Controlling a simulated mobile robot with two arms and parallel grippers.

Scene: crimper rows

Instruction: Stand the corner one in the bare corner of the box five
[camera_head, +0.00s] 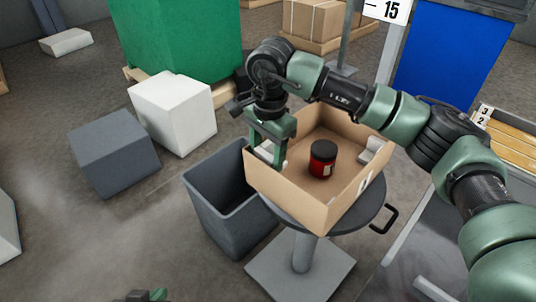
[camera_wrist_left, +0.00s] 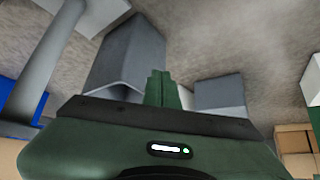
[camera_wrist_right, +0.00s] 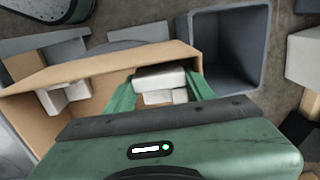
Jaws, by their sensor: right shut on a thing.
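The cardboard box five (camera_head: 308,208) stands open on a round table, with a white label at its right edge. A white foam corner piece (camera_head: 370,150) stands in its right-hand corner; it also shows in the right wrist view (camera_wrist_right: 66,97). A red jar with a black lid (camera_head: 322,159) stands inside near the middle. My right gripper (camera_head: 270,155) is shut on another white corner piece (camera_wrist_right: 160,80), at the box's left corner, partly hidden by the fingers. I cannot tell whether it touches the floor. My left gripper (camera_wrist_left: 160,88) is shut and empty, low at the head view's bottom edge.
A grey open bin (camera_head: 225,205) stands against the table's left side. White (camera_head: 175,112) and grey (camera_head: 112,150) blocks lie further left. The round table's (camera_head: 355,215) rim has a black handle at the right. A green crate (camera_head: 180,40) stands behind.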

